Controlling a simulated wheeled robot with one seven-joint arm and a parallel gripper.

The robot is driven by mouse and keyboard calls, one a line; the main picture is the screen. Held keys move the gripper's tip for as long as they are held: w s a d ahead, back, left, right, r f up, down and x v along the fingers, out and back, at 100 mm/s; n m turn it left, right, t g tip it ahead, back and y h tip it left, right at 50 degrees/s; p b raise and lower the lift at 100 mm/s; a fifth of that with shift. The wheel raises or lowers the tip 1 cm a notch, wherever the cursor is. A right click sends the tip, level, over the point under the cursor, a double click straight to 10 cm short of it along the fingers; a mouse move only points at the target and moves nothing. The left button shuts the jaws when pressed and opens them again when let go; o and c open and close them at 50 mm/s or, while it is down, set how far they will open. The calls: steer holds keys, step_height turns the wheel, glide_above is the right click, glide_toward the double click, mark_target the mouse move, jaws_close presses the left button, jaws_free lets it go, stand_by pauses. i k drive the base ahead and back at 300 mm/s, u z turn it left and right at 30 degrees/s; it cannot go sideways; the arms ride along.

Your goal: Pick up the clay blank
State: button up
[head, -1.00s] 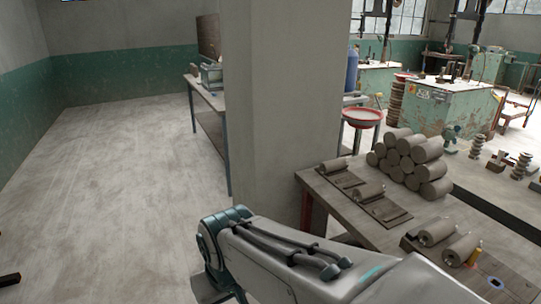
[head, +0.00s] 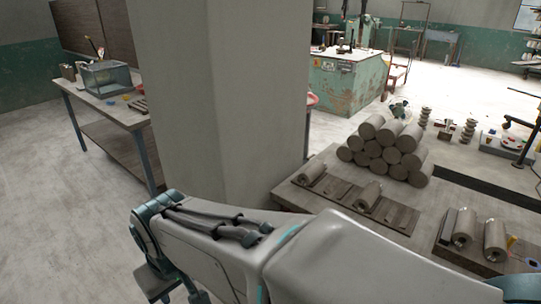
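Several grey-brown clay cylinders lie stacked in a pyramid (head: 385,147) on the workbench (head: 325,207) at right. More cylinders lie singly: one at the bench's left end (head: 309,173), one nearer on a dark board (head: 367,194), and two at the lower right (head: 464,227) (head: 494,240). I cannot tell which one is the clay blank. My arm crosses the bottom of the head view, in front of the bench's near side. My gripper is outside the picture, so its state is hidden.
A thick concrete pillar (head: 228,90) stands left of the bench, close to my arm. Behind it at left is a table (head: 110,110) with a glass tank (head: 107,77). A worn green cabinet (head: 345,85) stands farther back. Open floor (head: 45,160) shows at far left.

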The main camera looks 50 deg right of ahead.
mark_target(309, 176)
steer(key=z, duration=0.75)
steer(key=i, duration=0.8)
steer(key=z, duration=1.25)
steer(key=i, duration=0.35)
steer(key=z, duration=0.25)
